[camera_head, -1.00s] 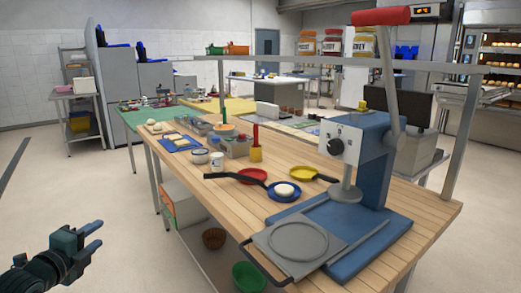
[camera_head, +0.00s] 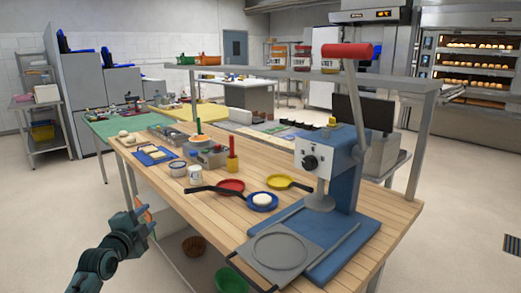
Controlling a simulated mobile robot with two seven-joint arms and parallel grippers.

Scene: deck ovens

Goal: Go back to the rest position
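My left gripper (camera_head: 143,218) is at the lower left, in front of the wooden worktable's (camera_head: 225,222) left edge. Its two fingers point up and stand apart, with nothing seen between them. My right gripper is out of view. On the table stand a blue press (camera_head: 335,190) with a red-handled lever and a round plate (camera_head: 279,251) at its base. A blue pan (camera_head: 264,208) holds a pale dough round (camera_head: 262,199). A red pan (camera_head: 231,185) and a yellow pan (camera_head: 280,181) lie beside it.
Under the table are a green bowl (camera_head: 231,280) and a brown basket (camera_head: 194,246). Lit deck ovens (camera_head: 477,60) stand at the back right.

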